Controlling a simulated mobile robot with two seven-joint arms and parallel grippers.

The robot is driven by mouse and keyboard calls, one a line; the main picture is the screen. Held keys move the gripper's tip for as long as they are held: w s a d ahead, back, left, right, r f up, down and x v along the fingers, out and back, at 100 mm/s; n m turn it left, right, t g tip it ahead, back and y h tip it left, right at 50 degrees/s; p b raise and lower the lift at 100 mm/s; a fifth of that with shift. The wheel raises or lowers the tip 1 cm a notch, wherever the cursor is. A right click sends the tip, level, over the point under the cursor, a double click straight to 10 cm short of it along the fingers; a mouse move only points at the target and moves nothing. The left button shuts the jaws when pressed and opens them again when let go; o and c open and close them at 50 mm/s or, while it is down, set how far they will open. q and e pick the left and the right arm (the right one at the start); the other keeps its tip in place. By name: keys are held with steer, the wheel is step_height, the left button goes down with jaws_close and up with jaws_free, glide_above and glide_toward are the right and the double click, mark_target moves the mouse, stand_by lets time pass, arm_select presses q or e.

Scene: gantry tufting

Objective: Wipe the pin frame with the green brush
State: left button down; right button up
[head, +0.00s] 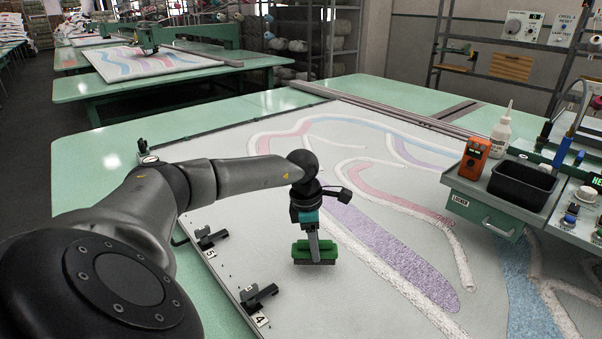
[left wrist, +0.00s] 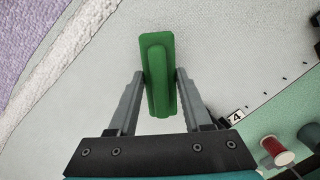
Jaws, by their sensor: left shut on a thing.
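The green brush (head: 314,254) is in the jaws of my left gripper (head: 312,238), over the pale cloth near the frame's left side. The left wrist view shows the green brush (left wrist: 156,60) between the two grey fingers of the gripper (left wrist: 160,80), which close on its sides. The head view does not make clear whether the brush touches the cloth. The pin frame (head: 222,272) runs along the cloth's left edge, with small dark pins and black clamps. Its edge also shows at right in the left wrist view (left wrist: 268,97), apart from the brush. My right gripper is out of view.
Black clamps (head: 210,237) (head: 258,297) stand on the near-left edge. Thread spools (left wrist: 277,150) lie beyond the frame. The cloth's middle is clear.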

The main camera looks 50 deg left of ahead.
arm_select(q)
steer(key=shift+d+r+p, duration=0.2)
steer(key=shift+r+p, duration=0.1)
steer(key=shift+r, duration=0.65)
steer(key=shift+r+p, duration=1.65)
steer(key=shift+r, duration=0.15)
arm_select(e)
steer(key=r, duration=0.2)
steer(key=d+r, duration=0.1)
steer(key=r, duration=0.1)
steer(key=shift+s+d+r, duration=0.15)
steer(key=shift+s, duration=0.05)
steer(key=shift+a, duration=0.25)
